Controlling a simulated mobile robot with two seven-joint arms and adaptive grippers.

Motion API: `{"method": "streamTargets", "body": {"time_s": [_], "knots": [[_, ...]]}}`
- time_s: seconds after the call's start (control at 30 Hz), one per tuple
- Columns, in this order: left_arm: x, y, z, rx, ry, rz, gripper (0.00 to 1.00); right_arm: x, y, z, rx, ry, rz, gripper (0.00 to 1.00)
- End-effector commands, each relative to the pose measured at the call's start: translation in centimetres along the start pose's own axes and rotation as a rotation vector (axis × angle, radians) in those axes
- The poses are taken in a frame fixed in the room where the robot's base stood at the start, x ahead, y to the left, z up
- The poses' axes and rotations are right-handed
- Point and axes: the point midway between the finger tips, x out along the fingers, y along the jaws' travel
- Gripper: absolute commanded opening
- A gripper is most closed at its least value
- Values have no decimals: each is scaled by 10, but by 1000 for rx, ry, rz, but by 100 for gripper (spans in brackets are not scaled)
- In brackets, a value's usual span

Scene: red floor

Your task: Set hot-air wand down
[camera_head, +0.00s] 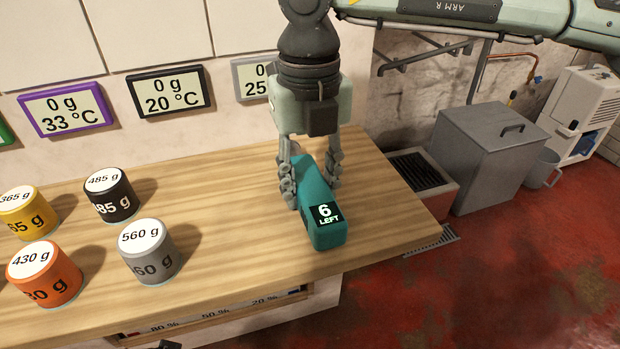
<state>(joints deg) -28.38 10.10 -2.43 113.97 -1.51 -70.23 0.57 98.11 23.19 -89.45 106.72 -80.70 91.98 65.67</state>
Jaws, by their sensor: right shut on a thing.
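The hot-air wand is probably the teal block-shaped tool (321,230) with a black label reading "6 LEFT". It lies at the right end of the wooden bench top (232,276), its labelled end toward the front. My right gripper (312,190) comes down from above and is shut around the tool's rear part, one finger on each side. The fingers and wrist hide the tool's far end. I cannot tell whether its underside touches the wood. My left gripper is not in view.
Several labelled weight cylinders stand at the left, the grey one (148,251) nearest the tool. Wall displays (170,91) hang behind the bench. A grey lidded bin (490,155) and a bucket (542,169) stand on the red floor at right. The bench between grey cylinder and tool is clear.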

Motion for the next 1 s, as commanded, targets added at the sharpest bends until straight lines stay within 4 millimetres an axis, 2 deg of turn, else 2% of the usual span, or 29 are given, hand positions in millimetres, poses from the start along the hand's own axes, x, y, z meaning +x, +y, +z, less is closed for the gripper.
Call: {"method": "streamTargets", "body": {"time_s": [0.27,0.43,0.47,0.6,0.8,1.0], "knots": [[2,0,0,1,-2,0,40,0,0,1,0,-3,1,12],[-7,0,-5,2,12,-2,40,2,0,1,0,-3,1,12],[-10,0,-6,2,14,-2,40,1,0,0,0,-2,0,41],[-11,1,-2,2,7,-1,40,1,0,0,0,-1,0,58],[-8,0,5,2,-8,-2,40,1,0,0,0,-1,0,58],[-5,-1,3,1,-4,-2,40,-3,0,0,0,-2,0,58]]}}
